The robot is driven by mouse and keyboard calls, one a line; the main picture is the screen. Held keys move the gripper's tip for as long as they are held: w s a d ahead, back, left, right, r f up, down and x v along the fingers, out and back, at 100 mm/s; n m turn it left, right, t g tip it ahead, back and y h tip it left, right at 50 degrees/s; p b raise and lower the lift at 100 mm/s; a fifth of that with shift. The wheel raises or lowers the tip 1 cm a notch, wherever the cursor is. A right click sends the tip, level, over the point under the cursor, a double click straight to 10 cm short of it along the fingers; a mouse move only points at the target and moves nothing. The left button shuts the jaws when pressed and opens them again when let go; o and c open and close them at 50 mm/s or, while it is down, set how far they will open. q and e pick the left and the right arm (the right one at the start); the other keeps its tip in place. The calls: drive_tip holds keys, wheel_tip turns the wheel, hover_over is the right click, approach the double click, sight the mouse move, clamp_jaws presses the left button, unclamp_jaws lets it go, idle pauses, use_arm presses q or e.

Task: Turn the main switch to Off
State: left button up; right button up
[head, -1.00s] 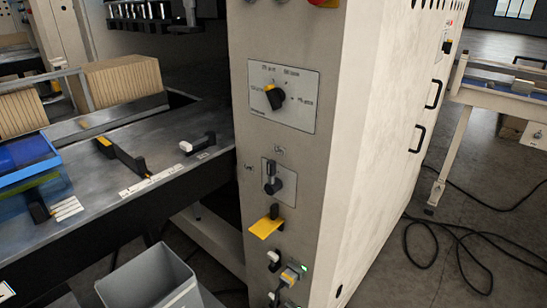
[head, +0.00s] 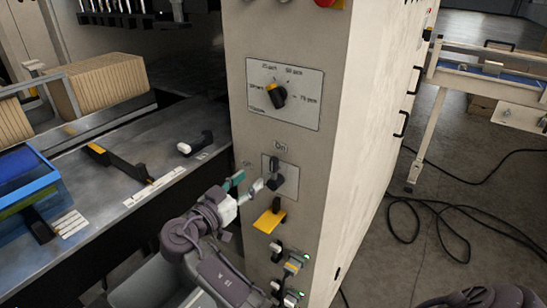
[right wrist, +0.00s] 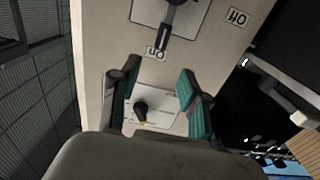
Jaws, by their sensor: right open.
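The main switch (head: 272,175) is a dark handle on a grey plate on the front of the cream cabinet. Its handle points up toward the "On" label (head: 280,147). In the right wrist view the handle (right wrist: 168,28) also points at "On" (right wrist: 155,53), and the "Off" label (right wrist: 237,17) is off to the side. My right gripper (head: 248,187) is open, just left of and slightly below the switch, with no clear contact. In the right wrist view its two green-padded fingers (right wrist: 159,88) are apart with nothing held. My left gripper is not in view.
A speed dial (head: 278,95) sits above the switch. A yellow tab (head: 268,221) sticks out below it, with small plugs or switches lower down. A metal table (head: 110,185) with black and yellow guides is at left. Cables lie on the floor at right.

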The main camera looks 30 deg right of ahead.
sight(272, 160)
drive_tip(key=p+x, duration=0.3)
drive_tip(key=x, duration=0.7)
drive_tip(key=shift+d+r, duration=0.15)
drive_tip(key=shift+p+x, duration=0.45)
drive_tip(key=shift+x, duration=0.4)
drive_tip(key=shift+w, duration=0.1)
drive_tip(key=shift+f, duration=0.2)
clamp_jaws()
